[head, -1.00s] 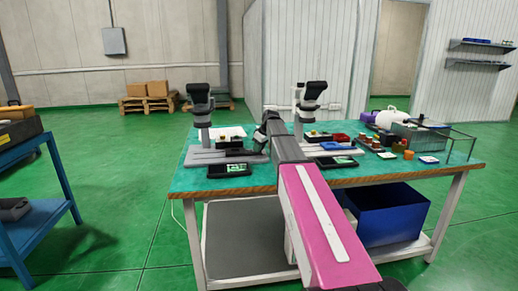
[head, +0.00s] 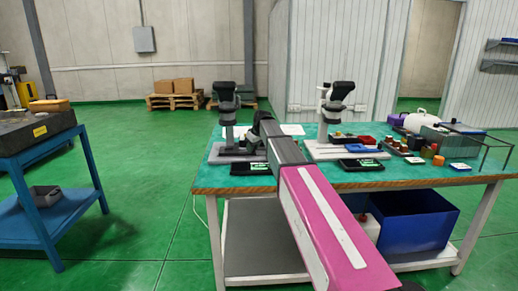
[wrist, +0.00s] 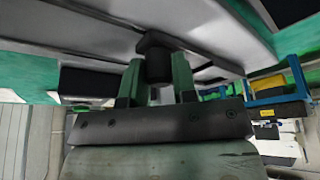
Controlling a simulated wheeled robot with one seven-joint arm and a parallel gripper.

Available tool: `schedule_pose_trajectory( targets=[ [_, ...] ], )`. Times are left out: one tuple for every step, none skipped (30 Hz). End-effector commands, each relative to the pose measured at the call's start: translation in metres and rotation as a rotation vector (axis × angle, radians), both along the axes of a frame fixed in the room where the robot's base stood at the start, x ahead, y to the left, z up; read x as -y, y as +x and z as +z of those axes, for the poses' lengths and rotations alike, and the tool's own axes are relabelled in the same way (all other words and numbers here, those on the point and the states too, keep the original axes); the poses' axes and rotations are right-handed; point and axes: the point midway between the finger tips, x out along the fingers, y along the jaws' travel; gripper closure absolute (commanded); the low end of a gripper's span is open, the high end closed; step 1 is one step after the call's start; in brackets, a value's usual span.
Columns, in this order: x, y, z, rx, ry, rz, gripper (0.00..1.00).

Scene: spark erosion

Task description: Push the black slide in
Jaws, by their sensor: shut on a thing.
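In the wrist view my gripper (wrist: 157,78) has its two greenish fingers on either side of a dark knob-like piece (wrist: 156,50), which looks like the end of the black slide. The fingers are shut on it, and grey metal surfaces lie just beyond. In the head view my gripper (head: 257,132) is low beside the left measuring stand (head: 228,110), at the right side of its grey base. My arm and gripper hide most of the slide there, so its depth in the stand cannot be told.
A second stand (head: 335,110) is close to the right of my arm. Dark display pads (head: 250,168) lie along the front of the green table (head: 212,181). Small blocks and a wire frame (head: 490,150) are at the right. A blue cart (head: 62,150) stands left, with clear floor between.

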Motion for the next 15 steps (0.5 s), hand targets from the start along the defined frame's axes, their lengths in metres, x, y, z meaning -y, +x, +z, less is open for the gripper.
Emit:
schedule_pose_trajectory(
  targets=[
    [-0.0033,-0.0003,0.0001,-0.001,0.002,0.002,1.00],
    [-0.0038,-0.0004,0.0001,-0.001,0.004,0.002,1.00],
    [-0.0043,-0.0005,0.0002,-0.001,0.004,0.002,1.00],
    [-0.0046,-0.0004,0.0001,-0.001,0.004,0.002,1.00],
    [-0.0047,-0.0004,0.0002,-0.002,0.004,0.003,1.00],
    [-0.0049,-0.0004,0.0002,-0.001,0.005,0.003,1.00],
    [-0.0051,-0.0005,0.0003,-0.001,0.005,0.003,1.00],
    [-0.0054,-0.0004,0.0002,-0.001,0.006,0.004,1.00],
    [-0.0057,-0.0004,0.0002,-0.001,0.006,0.004,1.00],
    [-0.0058,-0.0004,0.0003,-0.001,0.006,0.004,1.00],
    [-0.0059,-0.0004,0.0003,-0.001,0.007,0.005,0.67],
    [-0.0060,-0.0004,0.0002,-0.001,0.006,0.004,0.54],
    [-0.0059,-0.0004,0.0003,-0.001,0.006,0.004,0.48],
    [-0.0056,-0.0004,0.0002,-0.001,0.005,0.004,0.48],
    [-0.0051,-0.0004,0.0002,-0.001,0.005,0.004,0.48]
  ],
)
